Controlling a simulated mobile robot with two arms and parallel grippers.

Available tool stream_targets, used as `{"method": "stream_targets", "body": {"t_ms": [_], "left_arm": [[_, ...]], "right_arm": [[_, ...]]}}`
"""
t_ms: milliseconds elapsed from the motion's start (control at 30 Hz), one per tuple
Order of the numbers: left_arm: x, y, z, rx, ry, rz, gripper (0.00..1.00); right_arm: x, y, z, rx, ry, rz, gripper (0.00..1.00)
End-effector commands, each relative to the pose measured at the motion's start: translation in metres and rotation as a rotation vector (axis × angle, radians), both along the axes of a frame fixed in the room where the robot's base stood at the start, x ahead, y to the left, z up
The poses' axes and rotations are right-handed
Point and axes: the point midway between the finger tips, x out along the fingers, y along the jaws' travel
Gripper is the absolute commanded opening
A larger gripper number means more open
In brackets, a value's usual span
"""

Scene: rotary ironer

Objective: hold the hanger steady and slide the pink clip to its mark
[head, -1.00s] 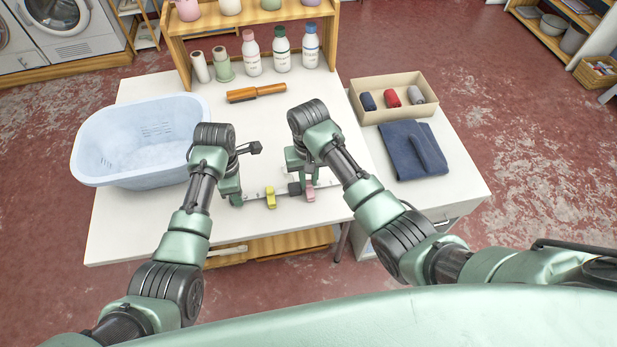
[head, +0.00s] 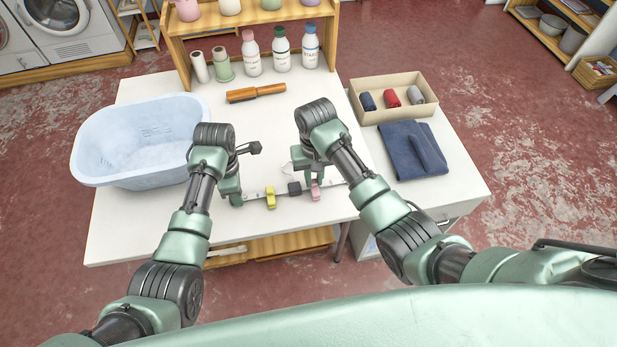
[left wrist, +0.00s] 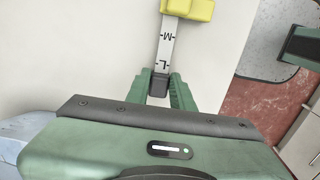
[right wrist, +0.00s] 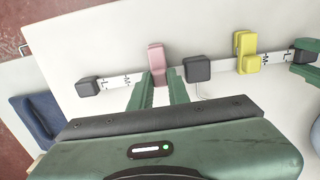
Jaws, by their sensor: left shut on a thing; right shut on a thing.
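The hanger is a pale flat bar (right wrist: 115,82) with a black middle block (right wrist: 197,68), black end caps and printed M and L marks on each side. My left gripper (head: 237,197) is shut on the black end cap (left wrist: 159,84) at the bar's left end. My right gripper (right wrist: 160,88) is shut on the pink clip (right wrist: 156,58), which also shows in the head view (head: 315,194). The pink clip sits between the middle block and the M on its side, apart from both. The yellow clip (right wrist: 246,50) sits beside the M on the other side.
A pale blue basin (head: 140,140) stands at the table's left. A beige box (head: 395,112) with rolled cloths and folded blue cloth (head: 410,150) lie right. The white table (head: 145,225) is clear at front left.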

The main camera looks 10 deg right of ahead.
Motion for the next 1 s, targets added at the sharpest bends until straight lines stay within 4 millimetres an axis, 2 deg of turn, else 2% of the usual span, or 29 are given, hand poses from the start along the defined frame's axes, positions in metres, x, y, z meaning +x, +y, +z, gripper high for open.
{"method": "stream_targets", "body": {"t_ms": [33, 100, 333, 367, 400, 433, 800, 867, 1000], "left_arm": [[0.0, 0.001, 0.0, 0.002, 0.001, 0.0, 0.0], [0.0, 0.001, 0.0, 0.002, 0.001, 0.0, 0.0], [0.0, 0.001, 0.0, 0.002, 0.001, 0.0, 0.0], [0.0, 0.001, 0.0, 0.002, 0.001, 0.0, 0.0], [0.0, 0.001, 0.0, 0.002, 0.001, 0.0, 0.0], [0.0, 0.001, 0.0, 0.002, 0.001, 0.0, 0.0], [0.0, 0.001, 0.0, 0.001, 0.001, 0.0, 0.0], [0.0, 0.0, 0.0, 0.001, 0.001, 0.0, 0.0], [0.0, 0.0, 0.0, 0.001, 0.001, 0.0, 0.0]], "right_arm": [[0.0, -0.01, 0.0, -0.004, -0.001, -0.004, 0.0], [0.0, -0.015, 0.0, -0.003, 0.0, -0.002, 0.0], [0.0, -0.015, 0.0, -0.002, 0.0, -0.001, 0.0], [0.0, -0.015, 0.0, -0.002, 0.0, -0.001, 0.23], [0.0, -0.015, 0.0, -0.002, 0.0, -0.001, 0.34], [0.0, -0.015, 0.0, -0.002, 0.0, -0.001, 0.4], [0.0, -0.014, 0.003, -0.001, -0.001, -0.001, 0.4], [0.001, -0.014, 0.008, -0.001, -0.004, -0.001, 0.4], [0.001, -0.014, 0.031, 0.0, -0.006, -0.001, 0.4]]}}
